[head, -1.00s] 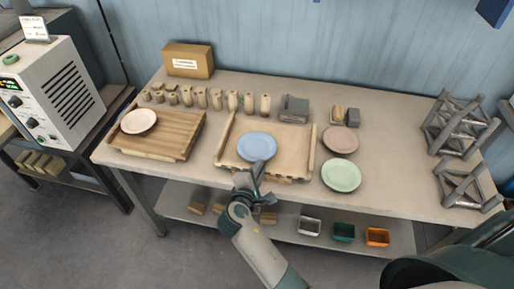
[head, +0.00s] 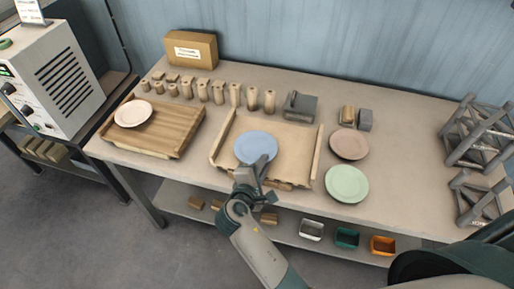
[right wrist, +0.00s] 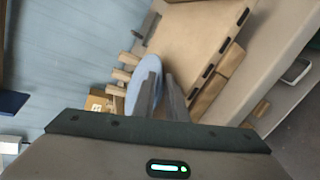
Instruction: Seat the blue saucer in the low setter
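The blue saucer (head: 256,147) is over the front left part of a wooden tray (head: 300,143) with raised side rails. Whether it touches the tray is unclear. My right gripper (head: 262,167) is at the saucer's front rim. In the right wrist view, the gripper (right wrist: 160,82) has its two fingers apart with a gap between them. The blue saucer (right wrist: 136,88) shows nearly edge-on there, partly hidden by the left finger. My left gripper is out of view. A row of wooden posts (head: 219,93), lower at the left, stands behind; I cannot tell which thing is the low setter.
A slatted wooden board (head: 176,132) with a pale pink saucer (head: 133,113) lies at left. A pink plate (head: 349,144) and a green plate (head: 347,184) lie right of the tray. A grey block (head: 300,105) stands behind it. Grey lattice stands (head: 478,135) are at far right.

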